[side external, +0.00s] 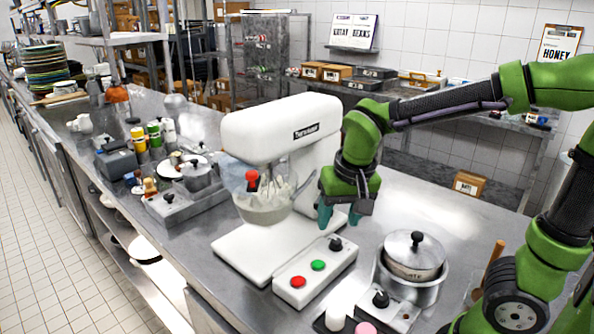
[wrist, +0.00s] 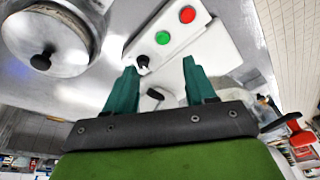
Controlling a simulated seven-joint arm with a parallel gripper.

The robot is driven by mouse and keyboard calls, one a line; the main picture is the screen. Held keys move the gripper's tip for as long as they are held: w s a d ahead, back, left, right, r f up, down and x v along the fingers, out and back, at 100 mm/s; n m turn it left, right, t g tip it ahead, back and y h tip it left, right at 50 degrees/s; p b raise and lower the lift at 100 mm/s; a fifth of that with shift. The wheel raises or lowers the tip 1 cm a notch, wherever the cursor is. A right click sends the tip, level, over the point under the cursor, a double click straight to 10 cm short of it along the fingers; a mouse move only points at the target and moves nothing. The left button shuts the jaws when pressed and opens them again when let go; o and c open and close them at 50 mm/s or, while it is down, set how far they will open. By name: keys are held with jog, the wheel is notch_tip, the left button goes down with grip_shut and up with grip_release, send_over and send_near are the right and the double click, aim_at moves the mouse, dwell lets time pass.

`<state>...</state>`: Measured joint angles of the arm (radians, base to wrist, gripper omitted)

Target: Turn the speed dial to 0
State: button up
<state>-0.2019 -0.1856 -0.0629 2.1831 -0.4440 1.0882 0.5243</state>
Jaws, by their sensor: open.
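The speed dial looks to be the black knob (side external: 336,243) on a white control box (side external: 318,272), in line with a green button (side external: 318,265) and a red button (side external: 298,282). My gripper (side external: 340,215) is open and points down, just above the black knob and beside the white stand mixer (side external: 285,130). In the wrist view the black knob (wrist: 143,62) shows near the tip of the left finger, apart from the line midway between the fingertips (wrist: 160,67). Nothing is between the jaws that I can see held. The dial's markings are too small to read.
A lidded pot (side external: 413,255) stands right of the control box, with a small box bearing another black knob (side external: 381,299) in front. The mixer's bowl (side external: 262,207) and red-knobbed lever (side external: 252,176) are to the left. Bare counter lies behind the pot.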

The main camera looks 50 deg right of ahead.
jog(key=shift+s+a+r+n+t+y, duration=0.8)
jog(key=shift+s+r+n+t+y, duration=1.05)
jog(key=shift+s, duration=1.7)
jog(key=w+a+r+m+g+h, duration=0.3)
jog(key=w+r+m+g+h, duration=0.2)
jog(key=w+r+m, duration=0.1)
jog(key=shift+w+r+m, duration=0.3)
jog(key=shift+r+m, duration=0.25)
jog(key=shift+m, duration=0.7)
jog(key=shift+g, duration=0.25)
